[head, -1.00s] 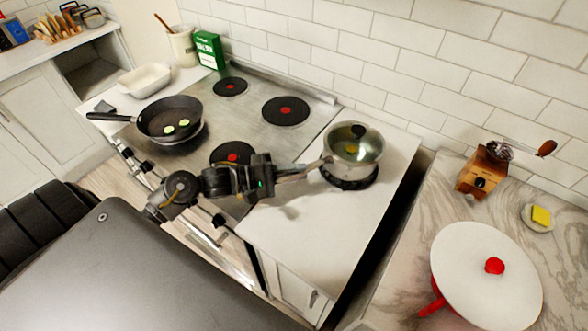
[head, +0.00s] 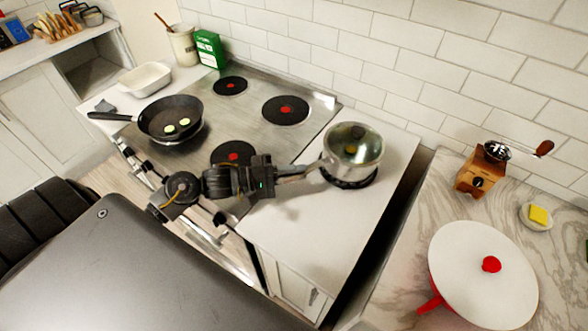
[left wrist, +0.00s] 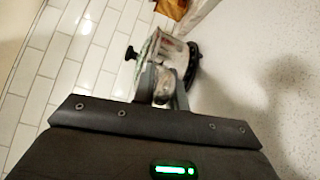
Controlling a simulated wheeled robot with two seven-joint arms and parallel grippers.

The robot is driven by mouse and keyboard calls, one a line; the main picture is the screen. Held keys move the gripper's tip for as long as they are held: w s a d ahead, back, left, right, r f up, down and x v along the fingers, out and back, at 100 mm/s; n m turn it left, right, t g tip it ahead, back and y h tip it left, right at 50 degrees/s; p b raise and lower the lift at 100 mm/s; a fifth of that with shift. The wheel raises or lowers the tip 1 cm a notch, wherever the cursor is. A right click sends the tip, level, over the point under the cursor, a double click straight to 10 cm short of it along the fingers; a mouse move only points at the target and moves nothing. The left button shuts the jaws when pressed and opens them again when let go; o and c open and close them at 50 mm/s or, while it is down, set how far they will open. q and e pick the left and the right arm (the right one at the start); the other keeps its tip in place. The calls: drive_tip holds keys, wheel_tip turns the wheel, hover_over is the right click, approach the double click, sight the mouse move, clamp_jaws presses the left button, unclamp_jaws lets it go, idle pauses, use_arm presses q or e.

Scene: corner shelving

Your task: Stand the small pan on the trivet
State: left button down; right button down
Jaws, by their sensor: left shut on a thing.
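The small pan (head: 368,168) is a shiny steel pan with a clear lid and dark knob, upright over the dark round trivet (head: 366,183) on the white counter right of the hob. My left gripper (head: 299,173) is shut on the pan's handle, left of the pan. In the left wrist view the pan (left wrist: 151,52) lies beyond the fingers, with the dark trivet (left wrist: 194,66) close against its base. I cannot tell whether the base touches the trivet. The pan hides most of the trivet. My right gripper is not in view.
A frying pan (head: 186,108) stands on the hob's left side. A green box (head: 208,50), a crock (head: 184,46) and a white dish (head: 145,79) stand behind. On the marble counter are a grinder (head: 480,172) and a white-lidded red pot (head: 470,260). The counter in front of the trivet is clear.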

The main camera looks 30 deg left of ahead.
use_arm(q)
drive_tip(key=shift+r, duration=0.1)
idle(0.3)
drive_tip(key=c, duration=1.3)
unclamp_jaws()
drive_tip(key=shift+s, duration=0.1)
drive_tip(key=shift+c, duration=0.2)
drive_tip(key=shift+f, duration=0.25)
drive_tip(key=b+v, duration=0.2)
drive_tip(key=v, duration=0.7)
drive_tip(key=shift+s+a, duration=0.1)
drive_tip(key=shift+s+a+r, duration=0.2)
drive_tip(key=shift+s+a, duration=0.25)
drive_tip(key=shift+a, duration=0.05)
